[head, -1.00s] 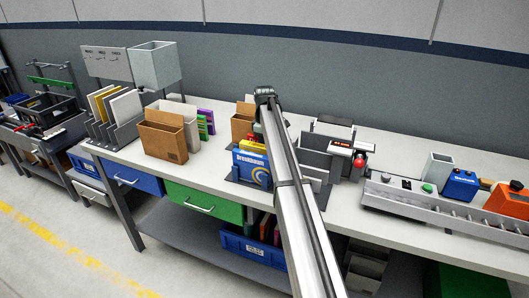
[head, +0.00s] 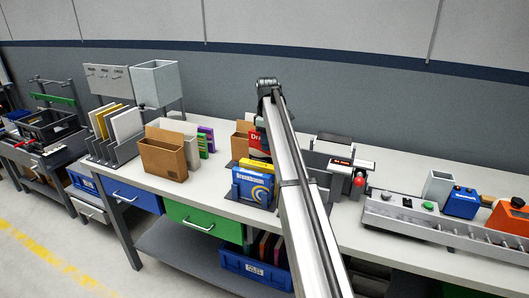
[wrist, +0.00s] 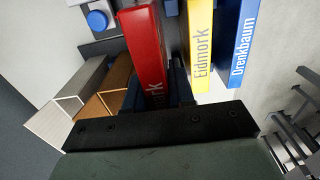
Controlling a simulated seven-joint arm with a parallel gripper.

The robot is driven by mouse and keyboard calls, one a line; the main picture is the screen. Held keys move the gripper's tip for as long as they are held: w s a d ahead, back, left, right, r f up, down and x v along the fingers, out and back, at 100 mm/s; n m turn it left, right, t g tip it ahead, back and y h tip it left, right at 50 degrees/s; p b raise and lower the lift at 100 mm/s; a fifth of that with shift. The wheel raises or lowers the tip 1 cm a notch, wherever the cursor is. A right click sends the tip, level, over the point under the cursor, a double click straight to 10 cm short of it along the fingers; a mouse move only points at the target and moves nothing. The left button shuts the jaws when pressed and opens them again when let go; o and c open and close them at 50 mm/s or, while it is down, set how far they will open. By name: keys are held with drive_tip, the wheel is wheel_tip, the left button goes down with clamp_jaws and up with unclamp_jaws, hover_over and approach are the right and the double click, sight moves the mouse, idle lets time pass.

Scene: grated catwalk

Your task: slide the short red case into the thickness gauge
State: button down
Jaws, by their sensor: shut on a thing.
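The red case (head: 258,139) stands raised above the yellow case (head: 257,166) and the blue case (head: 252,187) in the head view, partly covered by my arm. In the wrist view the red case (wrist: 145,45) rises from my gripper (wrist: 158,95), left of the yellow case (wrist: 200,45) and blue case (wrist: 237,45). My gripper is shut on the red case; its fingertips are mostly hidden. A grey device with a small lit display and a red knob, seemingly the thickness gauge (head: 342,171), stands right of my arm; its left part is hidden.
Brown cardboard boxes (head: 162,160) and a slotted rack (head: 125,150) of folders stand to the left on the bench. A long grey fixture (head: 410,221) lies to the right with a blue box (head: 462,202).

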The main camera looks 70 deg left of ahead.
drive_tip(key=w+d+r, duration=0.2)
drive_tip(key=w+d, duration=0.2)
drive_tip(key=d, duration=0.4)
drive_tip(key=w+d+r, duration=0.1)
drive_tip(key=w+d, duration=0.3)
drive_tip(key=d, duration=0.5)
drive_tip(key=shift+w+a+f, duration=0.1)
drive_tip(key=shift+f, duration=1)
drive_tip(key=shift+w+f, duration=0.1)
drive_tip(key=shift+f, duration=1)
drive_tip(key=shift+f, duration=0.3)
drive_tip(key=shift+f, duration=3.7)
drive_tip(key=shift+c, duration=2.4)
unclamp_jaws()
